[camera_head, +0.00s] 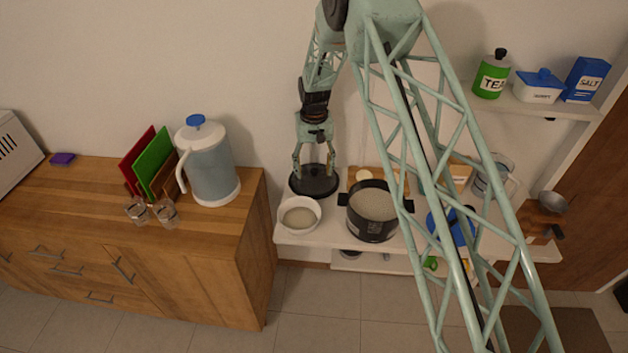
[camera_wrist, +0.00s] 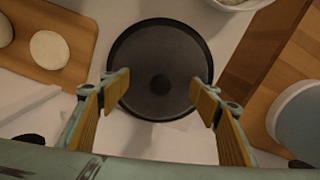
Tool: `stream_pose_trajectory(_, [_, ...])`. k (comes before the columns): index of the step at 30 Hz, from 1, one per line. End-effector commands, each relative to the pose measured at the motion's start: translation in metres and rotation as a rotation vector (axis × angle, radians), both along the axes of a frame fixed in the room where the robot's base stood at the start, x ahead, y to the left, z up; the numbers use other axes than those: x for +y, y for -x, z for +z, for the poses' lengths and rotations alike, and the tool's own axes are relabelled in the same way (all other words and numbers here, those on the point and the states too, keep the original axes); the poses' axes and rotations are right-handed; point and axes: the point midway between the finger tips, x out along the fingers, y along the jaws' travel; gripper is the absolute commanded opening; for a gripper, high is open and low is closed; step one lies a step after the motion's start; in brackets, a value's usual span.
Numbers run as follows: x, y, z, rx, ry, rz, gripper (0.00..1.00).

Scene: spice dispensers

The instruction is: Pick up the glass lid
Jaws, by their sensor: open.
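The lid (camera_head: 314,182) is a round, dark, see-through disc with a rim and a small dark knob. It lies on the white shelf behind the white bowl in the head view. In the wrist view the lid (camera_wrist: 160,70) is near the centre, its knob between the two fingers in the picture. My gripper (camera_head: 315,170) points down above the lid. In the wrist view my gripper (camera_wrist: 158,95) is open, with one yellow-padded finger on each side and nothing between them. Whether the fingertips touch the lid cannot be told.
A white bowl (camera_head: 299,215) and a dark pot (camera_head: 372,212) filled with pale contents stand close to the lid. A wooden board (camera_wrist: 40,52) lies left of it in the wrist view. The wooden cabinet (camera_head: 225,245) with a water jug (camera_head: 210,170) is to the left.

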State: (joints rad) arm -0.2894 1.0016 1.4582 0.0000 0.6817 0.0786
Motion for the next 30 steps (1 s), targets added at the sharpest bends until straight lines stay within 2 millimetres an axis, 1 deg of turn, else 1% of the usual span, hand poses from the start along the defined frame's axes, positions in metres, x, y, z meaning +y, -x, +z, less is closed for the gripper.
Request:
stream_pose_trajectory(6, [0.0000,0.0000,0.0001,0.000,0.000,0.000,0.57])
stream_pose_trajectory(7, [0.0000,0.0000,0.0001,0.000,0.000,0.000,0.55])
stream_pose_trajectory(25, [-0.0003,0.0010,-0.0016,0.002,0.000,0.000,0.01])
stream_pose_trajectory(30, [-0.0003,0.0014,-0.0020,0.003,0.001,0.000,0.00])
